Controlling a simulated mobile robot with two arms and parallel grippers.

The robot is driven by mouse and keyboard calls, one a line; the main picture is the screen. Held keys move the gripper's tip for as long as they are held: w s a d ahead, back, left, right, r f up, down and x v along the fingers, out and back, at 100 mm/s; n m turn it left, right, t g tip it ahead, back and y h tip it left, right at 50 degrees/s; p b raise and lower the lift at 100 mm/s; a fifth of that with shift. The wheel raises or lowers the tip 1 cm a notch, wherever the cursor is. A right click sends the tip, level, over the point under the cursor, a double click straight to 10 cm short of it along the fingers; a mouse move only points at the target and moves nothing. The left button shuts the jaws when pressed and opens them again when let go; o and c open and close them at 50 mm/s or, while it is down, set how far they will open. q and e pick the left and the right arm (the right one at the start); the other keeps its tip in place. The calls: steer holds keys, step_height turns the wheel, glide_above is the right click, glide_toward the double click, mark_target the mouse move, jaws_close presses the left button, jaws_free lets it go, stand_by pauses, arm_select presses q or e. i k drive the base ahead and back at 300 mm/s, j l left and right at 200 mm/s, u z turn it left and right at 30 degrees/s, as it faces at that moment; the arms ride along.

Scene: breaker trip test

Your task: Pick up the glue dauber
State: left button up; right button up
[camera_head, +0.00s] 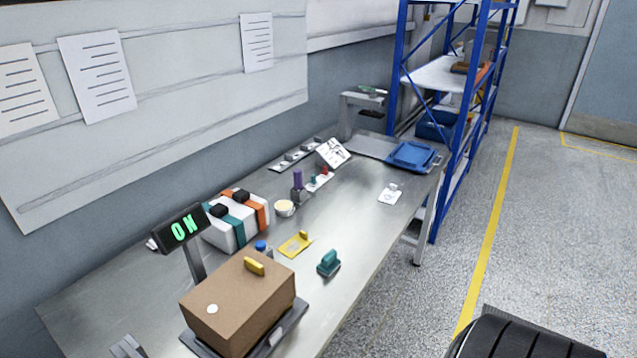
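I cannot tell for sure which item is the glue dauber. One candidate is a purple-topped upright piece (298,180) standing in a small grey holder toward the back of the metal workbench (345,222). Another is a small bottle with a blue cap (261,246), partly hidden behind the brown box. A round cream-topped pot (284,208) stands just in front of the purple-topped piece. Neither gripper can be made out in the head view, and nothing is seen touching these items.
A brown box (226,305) and an "ON" display (182,229) stand at the near end. A white case with teal and orange bands (222,230), a yellow card (295,244), a teal-handled block (328,263) and a blue tray (411,156) are also on the bench.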

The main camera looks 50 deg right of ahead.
mark_target(297, 173)
steer(key=z, duration=1.35)
